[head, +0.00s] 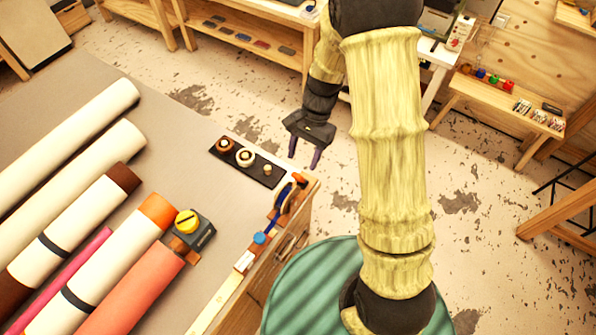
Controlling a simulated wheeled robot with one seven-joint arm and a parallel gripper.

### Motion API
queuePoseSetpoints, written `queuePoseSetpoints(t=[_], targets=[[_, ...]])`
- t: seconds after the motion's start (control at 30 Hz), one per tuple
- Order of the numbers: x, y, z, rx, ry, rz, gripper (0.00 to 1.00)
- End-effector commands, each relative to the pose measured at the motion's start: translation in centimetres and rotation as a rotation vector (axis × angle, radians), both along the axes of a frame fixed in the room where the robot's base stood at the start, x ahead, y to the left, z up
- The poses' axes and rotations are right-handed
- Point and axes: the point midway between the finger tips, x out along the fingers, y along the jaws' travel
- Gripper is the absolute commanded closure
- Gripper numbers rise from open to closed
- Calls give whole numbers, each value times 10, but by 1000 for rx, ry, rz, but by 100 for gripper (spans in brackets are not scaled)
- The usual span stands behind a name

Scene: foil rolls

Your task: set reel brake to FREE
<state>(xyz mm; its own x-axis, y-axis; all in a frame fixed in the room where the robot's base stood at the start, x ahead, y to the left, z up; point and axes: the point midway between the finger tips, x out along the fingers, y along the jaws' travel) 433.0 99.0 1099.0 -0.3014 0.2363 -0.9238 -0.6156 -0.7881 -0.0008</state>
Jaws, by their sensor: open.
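A dark box with a round yellow knob (187,221) sits on the grey table (172,115) at the end of the rolls; it looks like a brake control, but no FREE mark is readable. A black plate (226,157) with several round knobs or pegs lies near the table's right corner; I cannot tell whether it belongs to the reel brake. My gripper (304,160) is open and empty, its two purple fingers pointing down. It appears just beyond the table's right edge, to the right of the black plate and apart from the yellow knob.
Several rolls, white, red (136,291) and pink, lie across the left of the table. Small tools and a blue-capped item (259,238) line its right edge. A bench (497,104) stands at the back right. The table's middle is bare.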

Motion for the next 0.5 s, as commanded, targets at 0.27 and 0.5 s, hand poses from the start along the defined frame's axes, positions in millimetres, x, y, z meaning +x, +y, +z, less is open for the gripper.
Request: queuePoseSetpoints(t=[0.27,0.5], targets=[[-16,11,-43,0,5,0,49],[-21,16,-62,0,2,-1,49]])
